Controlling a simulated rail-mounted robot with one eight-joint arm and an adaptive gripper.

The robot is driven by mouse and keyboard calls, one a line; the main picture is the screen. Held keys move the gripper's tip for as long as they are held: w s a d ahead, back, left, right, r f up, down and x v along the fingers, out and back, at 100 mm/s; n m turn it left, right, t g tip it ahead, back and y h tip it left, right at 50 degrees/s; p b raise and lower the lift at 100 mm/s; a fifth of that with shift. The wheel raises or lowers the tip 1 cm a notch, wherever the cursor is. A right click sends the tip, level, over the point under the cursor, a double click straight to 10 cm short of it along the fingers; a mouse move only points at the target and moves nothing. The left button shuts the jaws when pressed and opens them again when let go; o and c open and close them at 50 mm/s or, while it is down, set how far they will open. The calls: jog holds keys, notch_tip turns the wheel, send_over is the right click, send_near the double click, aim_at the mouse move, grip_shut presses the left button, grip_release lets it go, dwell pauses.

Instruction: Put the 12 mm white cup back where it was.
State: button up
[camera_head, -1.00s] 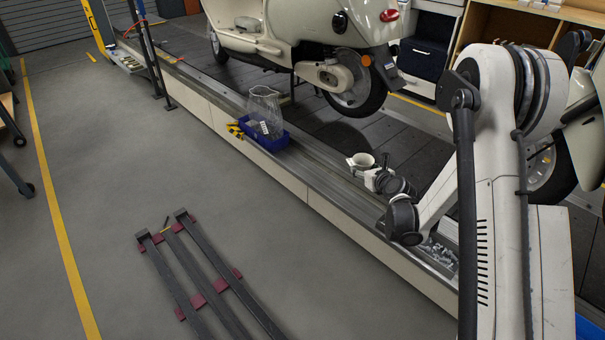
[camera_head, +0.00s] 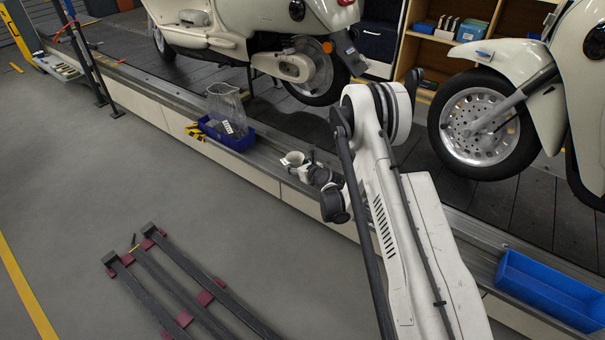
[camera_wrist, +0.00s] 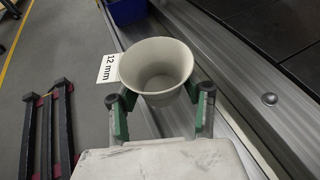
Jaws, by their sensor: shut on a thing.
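The white cup (camera_wrist: 157,66) is held upright between the two fingers of my gripper (camera_wrist: 160,112) in the wrist view. A tag reading "12 mm" sits at its left side. In the head view the cup (camera_head: 293,159) is at the end of my arm, above the conveyor's metal side ledge (camera_head: 262,160). My gripper (camera_head: 308,168) is shut on the cup. Whether the cup touches the ledge cannot be told.
A blue bin (camera_head: 228,133) holding a clear bag (camera_head: 226,108) stands on the ledge beyond the cup. An empty-looking blue bin (camera_head: 548,288) is at the right. Scooters stand on the dark slats. A dark rail frame (camera_head: 190,285) lies on the floor.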

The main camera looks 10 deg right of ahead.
jog(key=w+d+f, duration=0.1)
jog(key=d, duration=0.1)
jog(key=w+d+f+b, duration=0.1)
jog(key=w+f, duration=0.1)
jog(key=shift+w+d+f, duration=0.1)
jog(key=shift+w+d, duration=0.1)
jog(key=shift+d, duration=0.2)
jog(key=shift+f+b, duration=1.05)
jog(key=shift+f, duration=0.9)
jog(key=shift+f, duration=0.15)
jog(key=o, duration=1.1)
